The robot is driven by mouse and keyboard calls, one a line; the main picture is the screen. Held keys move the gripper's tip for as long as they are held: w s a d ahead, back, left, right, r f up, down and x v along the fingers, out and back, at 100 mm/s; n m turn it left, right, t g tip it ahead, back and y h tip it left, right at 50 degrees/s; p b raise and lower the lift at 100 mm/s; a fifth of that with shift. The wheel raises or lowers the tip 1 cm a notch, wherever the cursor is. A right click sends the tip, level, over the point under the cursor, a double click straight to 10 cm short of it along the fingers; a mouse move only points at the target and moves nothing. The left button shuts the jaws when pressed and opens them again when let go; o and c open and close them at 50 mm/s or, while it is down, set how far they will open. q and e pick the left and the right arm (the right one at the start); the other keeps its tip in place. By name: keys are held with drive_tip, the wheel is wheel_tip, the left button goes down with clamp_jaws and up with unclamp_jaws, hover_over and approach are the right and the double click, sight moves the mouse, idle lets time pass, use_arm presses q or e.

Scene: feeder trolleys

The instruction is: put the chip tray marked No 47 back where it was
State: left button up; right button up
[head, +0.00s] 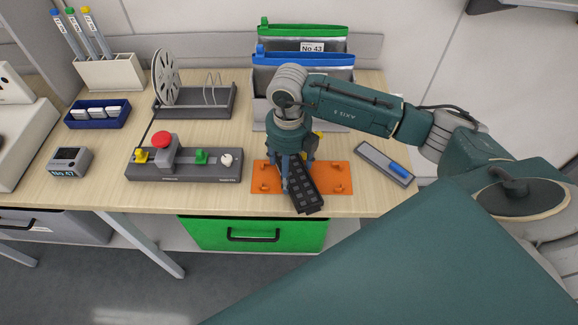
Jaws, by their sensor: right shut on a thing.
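My right gripper (286,182) points down over the orange plate (342,180) near the table's front edge. It is shut on a dark chip tray (304,192) with rows of pockets. The tray lies slanted over the plate, its near end reaching past the plate's front side. I cannot tell whether it touches the plate. No number can be read on the tray. A small grey device (70,161) at the left shows "No 47". My left gripper is out of view.
A control box (185,172) with a red button stands left of the plate. A reel stand (215,102), a blue bin (97,122) and a pen holder (112,72) stand behind. Green and blue folders (300,31) fill a rack, one labelled "No 43". A grey tray (372,158) holds a blue item at right.

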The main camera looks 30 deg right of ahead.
drive_tip(key=shift+f, duration=0.1)
drive_tip(key=o, duration=1.3)
